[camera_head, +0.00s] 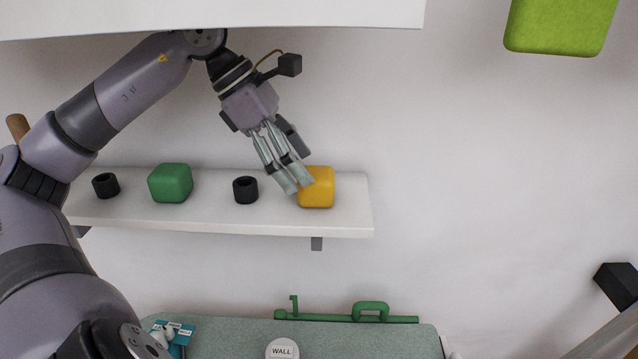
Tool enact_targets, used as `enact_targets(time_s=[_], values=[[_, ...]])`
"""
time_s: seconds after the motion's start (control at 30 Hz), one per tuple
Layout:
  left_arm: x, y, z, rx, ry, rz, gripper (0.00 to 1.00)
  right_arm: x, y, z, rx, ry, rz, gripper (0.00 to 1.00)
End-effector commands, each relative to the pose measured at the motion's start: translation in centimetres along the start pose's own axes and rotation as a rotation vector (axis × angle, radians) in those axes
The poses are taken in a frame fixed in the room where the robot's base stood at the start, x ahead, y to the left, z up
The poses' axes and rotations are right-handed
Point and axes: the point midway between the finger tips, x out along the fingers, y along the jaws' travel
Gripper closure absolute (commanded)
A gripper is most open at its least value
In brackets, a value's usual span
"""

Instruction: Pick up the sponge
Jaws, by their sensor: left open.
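A yellow rounded block (320,190), which may be the sponge, sits at the right end of a white wall shelf (345,225). A green rounded block (170,184) sits further left on the same shelf. My left gripper (295,187) reaches down from the upper left. Its fingers are open and hold nothing. The fingertips overlap the left edge of the yellow block in the picture; I cannot tell whether they touch it. My right gripper is out of view.
Two black cups (106,186) (245,190) stand on the shelf. A white overhead surface (250,15) is above my arm. A lime-green object (562,25) is at the upper right. Below is a grey-green surface (370,340) with a green handled bar (345,316).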

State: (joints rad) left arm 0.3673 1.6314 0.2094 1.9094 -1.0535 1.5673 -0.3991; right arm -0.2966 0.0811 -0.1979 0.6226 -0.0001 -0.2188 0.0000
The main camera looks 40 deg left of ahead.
Motion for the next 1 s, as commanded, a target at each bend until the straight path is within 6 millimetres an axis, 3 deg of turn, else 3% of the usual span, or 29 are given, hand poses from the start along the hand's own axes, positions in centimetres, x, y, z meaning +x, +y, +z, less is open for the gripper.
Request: enact_targets(time_s=[0.13,0.3,0.57,1.0], values=[[1.9,0.4,0.3,0.000,0.002,-0.007,0.27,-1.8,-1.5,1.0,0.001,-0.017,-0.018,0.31],[4.2,0.5,0.2,0.001,0.001,-0.003,0.27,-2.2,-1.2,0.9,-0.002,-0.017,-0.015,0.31],[4.6,0.5,0.1,0.001,0.001,0.000,0.27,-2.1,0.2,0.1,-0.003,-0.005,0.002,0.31],[4.6,0.5,0.1,0.001,0.000,0.000,0.55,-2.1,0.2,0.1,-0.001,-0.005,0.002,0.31]])
